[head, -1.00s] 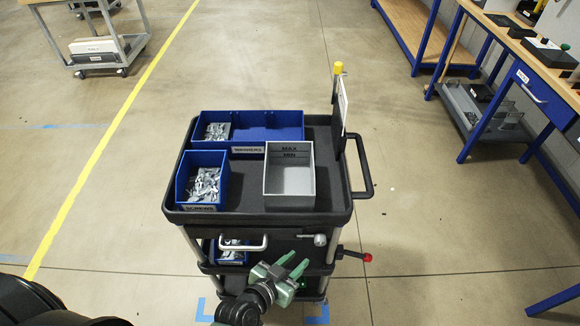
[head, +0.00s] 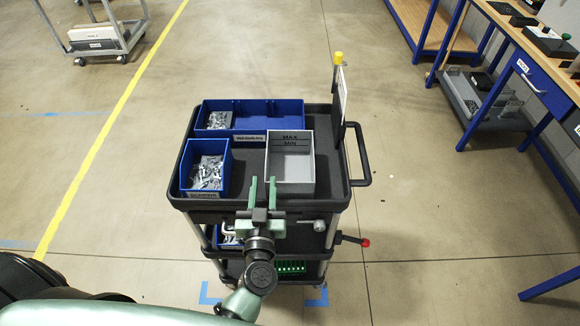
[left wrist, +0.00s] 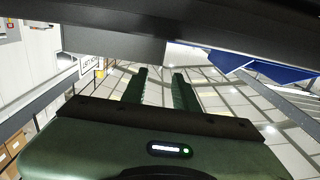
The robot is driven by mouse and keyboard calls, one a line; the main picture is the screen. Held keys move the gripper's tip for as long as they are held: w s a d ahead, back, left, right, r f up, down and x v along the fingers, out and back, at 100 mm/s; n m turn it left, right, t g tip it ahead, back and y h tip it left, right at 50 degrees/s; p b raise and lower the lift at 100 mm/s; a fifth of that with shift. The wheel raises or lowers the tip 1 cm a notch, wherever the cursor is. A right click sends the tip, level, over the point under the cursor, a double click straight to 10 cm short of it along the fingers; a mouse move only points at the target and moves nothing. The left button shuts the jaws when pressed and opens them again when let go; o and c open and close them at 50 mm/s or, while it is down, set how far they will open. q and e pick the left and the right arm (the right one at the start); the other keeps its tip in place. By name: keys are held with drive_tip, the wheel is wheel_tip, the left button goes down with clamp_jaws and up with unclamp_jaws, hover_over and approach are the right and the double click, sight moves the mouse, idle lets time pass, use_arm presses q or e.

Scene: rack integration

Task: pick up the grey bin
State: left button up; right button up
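The grey bin (head: 291,168) stands upright on the right part of the cart's black top tray (head: 240,193). It looks empty, with MAX and MIN marks on its inner back wall. My left gripper (head: 262,181) is open and empty, its green fingers pointing away from me at the tray's front edge, in front of the bin's left front corner. In the left wrist view the two fingers (left wrist: 160,88) are apart with nothing between them. A dark edge crosses the top of that view. My right gripper is not in view.
A small blue bin of metal parts (head: 207,168) stands left of the grey bin. A wider blue bin (head: 250,117) lies behind. A sign post (head: 339,95) and a black handle (head: 362,160) are at the cart's right. A workbench (head: 545,85) stands at right.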

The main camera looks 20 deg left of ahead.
use_arm(q)
drive_tip(key=x, duration=0.4)
drive_tip(key=shift+w+f+b, duration=0.15)
drive_tip(key=shift+w+b, duration=0.05)
drive_tip(key=shift+b, duration=0.1)
drive_tip(key=b+x, duration=0.1)
drive_tip(key=x, duration=0.4)
drive_tip(key=shift+w+a+b, duration=0.1)
drive_tip(key=shift+w+b, duration=0.2)
drive_tip(key=shift+s, duration=0.1)
clamp_jaws()
idle(0.7)
